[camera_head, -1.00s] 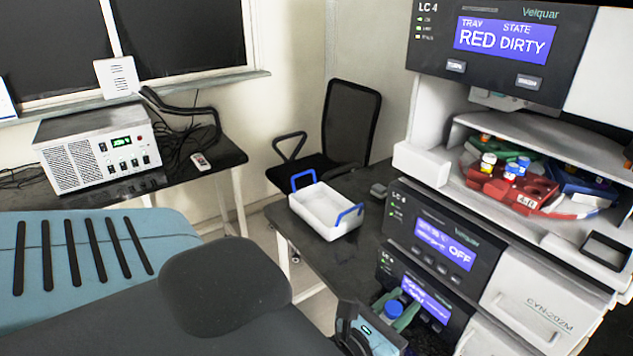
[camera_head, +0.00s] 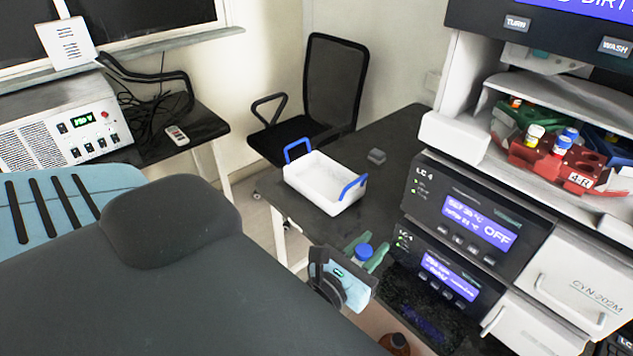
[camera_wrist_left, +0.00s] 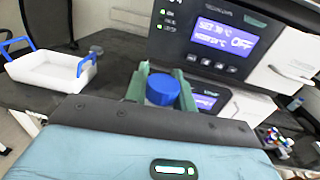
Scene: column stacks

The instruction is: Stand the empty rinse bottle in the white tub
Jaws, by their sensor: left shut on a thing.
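The white tub (camera_head: 318,203) with blue handles stands on the dark bench, and it looks empty. It also shows at the left of the left wrist view (camera_wrist_left: 45,78). My left gripper (camera_head: 366,257) has green fingers and is shut on a bottle with a blue cap (camera_head: 364,250). In the left wrist view the blue cap (camera_wrist_left: 163,89) sits between the fingers (camera_wrist_left: 162,95); most of the bottle's body is hidden. The gripper is in front of the tub and a little to its right, apart from it. My right gripper is not in view.
Stacked analyser units (camera_head: 455,225) stand close to the right of my left gripper. A tray rack with red holders (camera_head: 545,165) is above them. A small grey block (camera_head: 376,156) lies behind the tub. A brown bottle (camera_head: 396,344) shows at the bottom edge. A chair (camera_head: 333,90) stands behind the bench.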

